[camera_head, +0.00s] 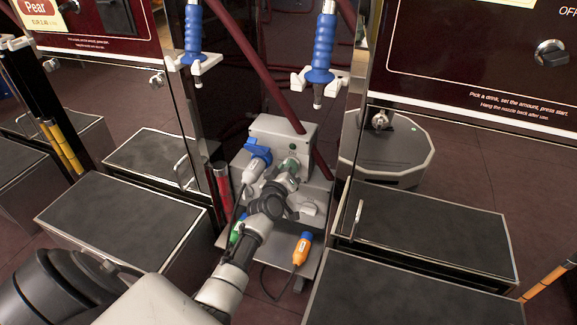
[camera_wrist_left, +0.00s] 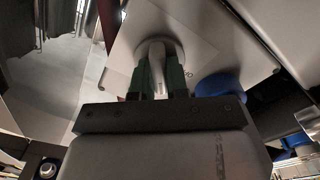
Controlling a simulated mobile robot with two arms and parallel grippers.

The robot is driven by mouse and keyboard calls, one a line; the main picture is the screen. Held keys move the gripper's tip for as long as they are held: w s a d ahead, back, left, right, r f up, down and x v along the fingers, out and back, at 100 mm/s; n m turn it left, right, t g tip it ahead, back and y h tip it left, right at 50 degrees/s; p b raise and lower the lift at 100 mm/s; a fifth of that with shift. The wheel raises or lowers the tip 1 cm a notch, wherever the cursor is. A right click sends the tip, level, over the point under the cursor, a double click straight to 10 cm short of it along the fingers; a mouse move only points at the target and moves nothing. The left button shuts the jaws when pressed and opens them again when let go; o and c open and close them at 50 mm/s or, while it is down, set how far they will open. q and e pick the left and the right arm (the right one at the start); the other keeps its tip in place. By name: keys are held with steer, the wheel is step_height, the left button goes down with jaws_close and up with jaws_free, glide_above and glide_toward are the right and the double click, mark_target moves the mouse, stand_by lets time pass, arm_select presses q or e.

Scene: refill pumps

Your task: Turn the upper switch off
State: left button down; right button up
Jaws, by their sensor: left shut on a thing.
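A grey box (camera_head: 283,132) stands low between the two dark red cabinets, with a small green light on its face. My left gripper (camera_head: 287,168) reaches down to this face and covers most of the upper switch. In the left wrist view, the upper switch (camera_wrist_left: 157,62) is a light grey lever on a round base. The dark green fingers of my left gripper (camera_wrist_left: 158,82) are shut on it, one on each side. My right gripper is not in view.
A blue plug (camera_head: 257,152) sits close to the left of my gripper; its blue part also shows in the wrist view (camera_wrist_left: 218,84). An orange plug (camera_head: 302,249) with a cable is lower right. Blue nozzles (camera_head: 322,50) hang above. Dark-topped steps (camera_head: 125,215) flank the box.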

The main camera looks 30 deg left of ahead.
arm_select(q)
steer(key=n, duration=0.4)
steer(key=shift+a+f+n, duration=0.1)
steer(key=shift+n, duration=0.2)
steer(key=n, duration=0.3)
steer(key=shift+f+n, duration=0.1)
steer(key=shift+n, duration=1.1)
steer(key=c, duration=1.1)
jaws_free()
